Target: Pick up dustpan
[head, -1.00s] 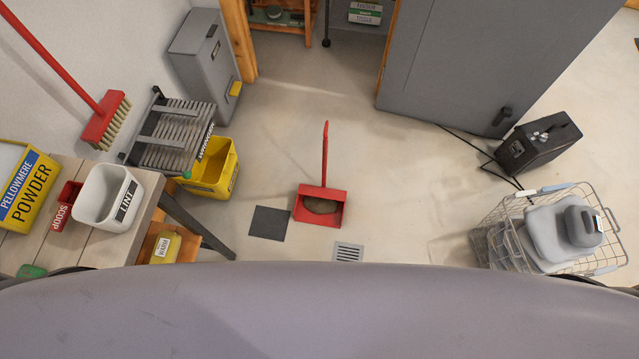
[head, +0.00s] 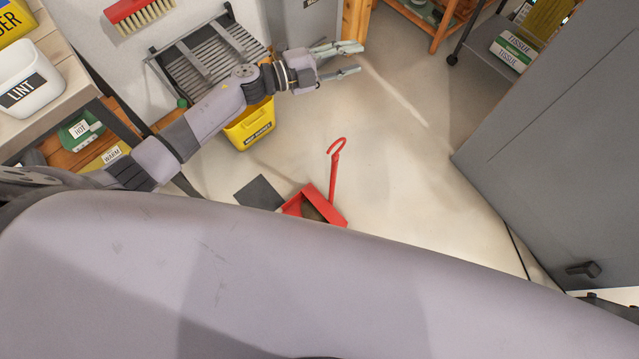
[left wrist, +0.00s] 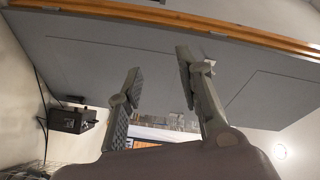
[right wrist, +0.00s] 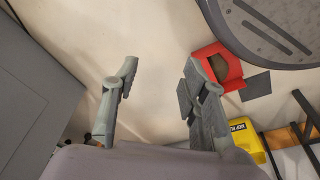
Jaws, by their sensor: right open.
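The red dustpan (head: 328,207) lies on the concrete floor, just beyond my body's edge in the head view. Its long handle (head: 334,178) rises to a hooked end, and brown dirt shows in its pan. My left gripper (head: 350,60) is open and empty, above and beyond the dustpan, near the yellow bucket. In the left wrist view its spread fingers (left wrist: 159,65) face a grey cabinet or door. My right gripper (right wrist: 160,75) is open and empty in the right wrist view. There the dustpan (right wrist: 234,72) shows partly behind its right finger.
A dark floor mat (head: 259,193) lies beside the dustpan. The yellow wringer bucket (head: 250,126) and a bench with a white lint bin (head: 25,82) stand at left. A large grey cabinet (head: 560,140) blocks the right. The floor between is clear.

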